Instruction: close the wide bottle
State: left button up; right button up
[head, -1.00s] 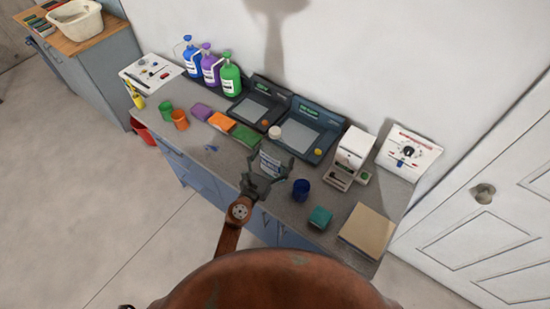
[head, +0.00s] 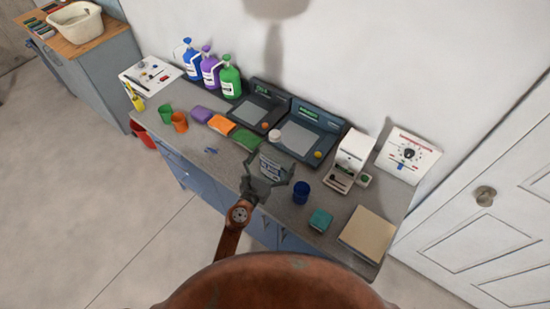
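A wide bottle (head: 270,168) with a pale label stands near the front middle of the counter. A round white cap (head: 275,135) shows just behind it, by the edge of a dark device; I cannot tell if it touches the bottle. My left gripper (head: 270,171) has its fingers spread around the label side of the bottle. It looks open, and contact with the bottle is too small to make out. The gripper hides the lower part of the bottle. My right gripper is not in view.
A blue cup (head: 301,191) and a teal block (head: 320,219) stand to the right. Behind are two dark devices (head: 297,138) and a white machine (head: 349,158). Green and orange cups (head: 180,122), coloured blocks (head: 221,124) and pump bottles (head: 230,78) are to the left.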

pick_arm(q)
jog(key=v, duration=1.2)
jog(key=shift+r, duration=0.2)
